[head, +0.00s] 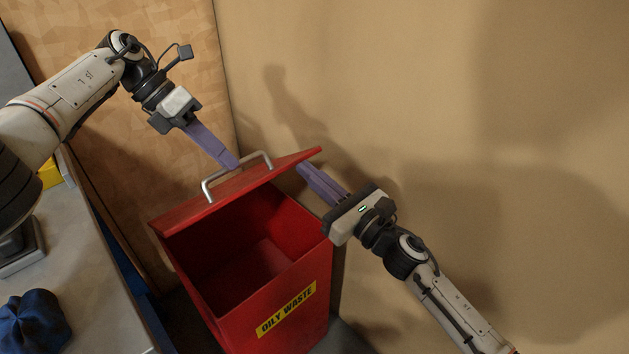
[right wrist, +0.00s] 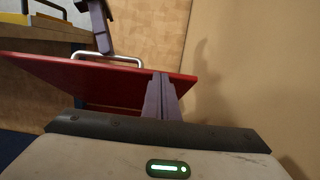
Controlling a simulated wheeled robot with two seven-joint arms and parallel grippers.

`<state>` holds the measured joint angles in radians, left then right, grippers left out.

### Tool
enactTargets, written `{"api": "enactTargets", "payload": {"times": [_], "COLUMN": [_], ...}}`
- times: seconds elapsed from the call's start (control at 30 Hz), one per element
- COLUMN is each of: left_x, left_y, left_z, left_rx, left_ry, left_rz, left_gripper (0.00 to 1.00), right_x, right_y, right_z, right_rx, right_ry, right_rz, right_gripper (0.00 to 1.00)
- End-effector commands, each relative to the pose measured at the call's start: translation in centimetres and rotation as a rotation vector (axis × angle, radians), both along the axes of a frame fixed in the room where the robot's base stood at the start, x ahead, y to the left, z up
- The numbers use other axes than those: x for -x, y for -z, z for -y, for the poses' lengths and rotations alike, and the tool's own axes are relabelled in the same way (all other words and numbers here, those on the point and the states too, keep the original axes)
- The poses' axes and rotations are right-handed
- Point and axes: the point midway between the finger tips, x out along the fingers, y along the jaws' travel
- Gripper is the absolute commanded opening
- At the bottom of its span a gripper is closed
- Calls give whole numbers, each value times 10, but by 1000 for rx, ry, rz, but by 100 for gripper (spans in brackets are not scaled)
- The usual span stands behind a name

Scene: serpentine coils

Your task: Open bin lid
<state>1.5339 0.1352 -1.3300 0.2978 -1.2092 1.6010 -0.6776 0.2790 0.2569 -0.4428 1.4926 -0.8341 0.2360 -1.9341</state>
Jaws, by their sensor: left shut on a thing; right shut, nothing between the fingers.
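The red bin (head: 276,296) has an "OILY WASTE" label on its front. Its red lid (head: 243,190) is tilted up, partly open, and the dark inside shows below it. A silver handle (head: 206,190) stands on the lid. My right gripper (head: 302,168) is shut and empty by the lid's right edge. In the right wrist view, the lid (right wrist: 100,82) lies beyond my right fingers (right wrist: 158,78), which overlap its edge; I cannot tell if they touch it.
A grey table (head: 95,280) with a dark blue cloth-like item (head: 32,322) is at the left. A tan wall (head: 420,90) stands close behind and right of the bin. A brown panel (head: 190,50) stands behind at the left.

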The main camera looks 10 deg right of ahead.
Motion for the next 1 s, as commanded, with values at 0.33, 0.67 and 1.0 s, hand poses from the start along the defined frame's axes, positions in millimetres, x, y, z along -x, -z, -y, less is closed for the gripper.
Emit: {"api": "enactTargets", "payload": {"times": [0.33, 0.67, 1.0], "left_x": [1, 6, 35], "left_y": [12, 15, 48], "left_z": [-2, 2, 21], "left_rx": [-20, -16, -18], "left_ry": [-1, 4, 11], "left_rz": [-8, -7, -17], "left_gripper": [29, 29, 29], "right_x": [-1, -1, -1], "right_y": [-6, -5, -23], "right_z": [-2, -1, -3], "right_rx": [-6, -4, -8], "right_ry": [-1, 0, -2], "right_rz": [10, 5, 13], "right_gripper": [0, 0, 0]}}
